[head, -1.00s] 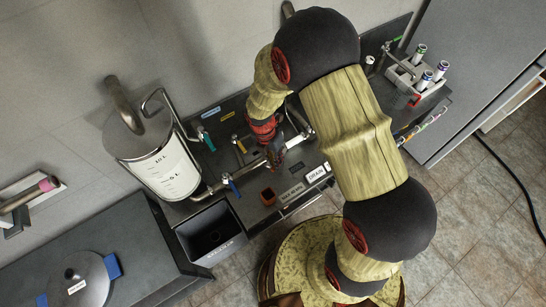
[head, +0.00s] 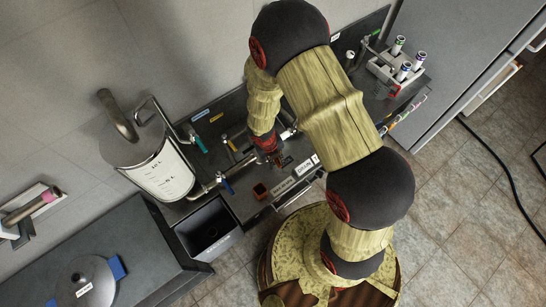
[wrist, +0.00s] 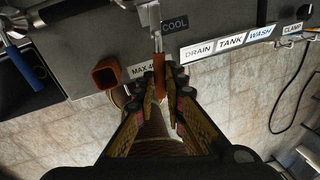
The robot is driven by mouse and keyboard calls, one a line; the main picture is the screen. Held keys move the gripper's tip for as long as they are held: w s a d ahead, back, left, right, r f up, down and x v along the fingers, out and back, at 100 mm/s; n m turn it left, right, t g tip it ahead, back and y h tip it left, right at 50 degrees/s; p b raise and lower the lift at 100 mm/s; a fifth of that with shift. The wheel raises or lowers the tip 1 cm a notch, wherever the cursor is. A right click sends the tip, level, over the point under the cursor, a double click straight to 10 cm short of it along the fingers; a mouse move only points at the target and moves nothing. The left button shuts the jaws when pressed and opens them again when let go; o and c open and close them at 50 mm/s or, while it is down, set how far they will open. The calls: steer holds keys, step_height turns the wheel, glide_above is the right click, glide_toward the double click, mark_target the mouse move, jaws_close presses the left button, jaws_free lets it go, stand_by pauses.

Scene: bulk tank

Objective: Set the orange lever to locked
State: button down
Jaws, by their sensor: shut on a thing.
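The orange lever (wrist: 158,62) hangs from a metal valve fitting (wrist: 149,16) at the top middle of the wrist view, near the label COOL. My gripper (wrist: 160,74) is shut on the lever; its two fingers lie on either side of it. Part of the lever is hidden between the fingers, and no locked marking is readable there. In the head view my gripper (head: 268,155) is over the dark bench panel, mostly hidden by my own wrist, and the lever cannot be made out.
A square brown-orange cup (wrist: 105,73) stands just left of the lever. A blue lever (head: 226,186) and a steel tank (head: 165,172) are left in the head view. A dark bin (head: 210,232) sits at the bench front. A tube rack (head: 392,68) is at right.

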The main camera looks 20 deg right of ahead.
steer(key=shift+w+d+r+n, duration=0.15)
steer(key=shift+d+n, duration=0.1)
steer(key=shift+n, duration=0.35)
steer(key=c, duration=2.1)
jaws_free()
steer(key=shift+c, duration=0.2)
step_height(320, 180, up, 12)
steer(key=a, duration=0.2)
steer(key=shift+s+f, duration=0.25)
steer(key=shift+s, duration=0.05)
steer(key=shift+a, duration=0.1)
